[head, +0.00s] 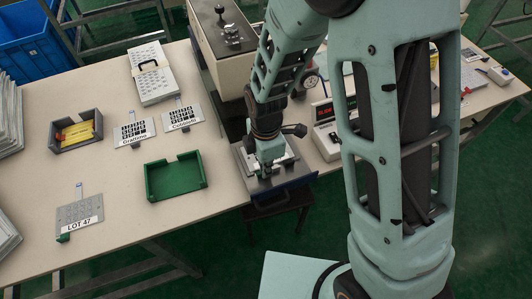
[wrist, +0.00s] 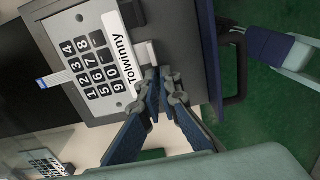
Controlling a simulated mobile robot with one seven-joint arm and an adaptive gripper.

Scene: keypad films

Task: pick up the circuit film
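A pale keypad film (wrist: 97,65) labelled "Tolwinny", with black number keys, lies on a dark grey plate in the wrist view. A pale tab (wrist: 146,53) sticks out at its label side. My gripper (wrist: 160,72) has its fingertips close together beside this tab; whether they touch or pinch it is unclear. In the head view my gripper (head: 268,165) is low over the plate (head: 243,160) and hides much of the film. A grey film marked "LOT 47" (head: 79,212) lies at the table's front left with a green piece at its corner. I cannot tell which film is the circuit film.
Two keypad films (head: 133,131) (head: 182,115) lie mid-table. A green tray (head: 150,182) stands in front of them; a grey tray (head: 54,143) with yellow content is left.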

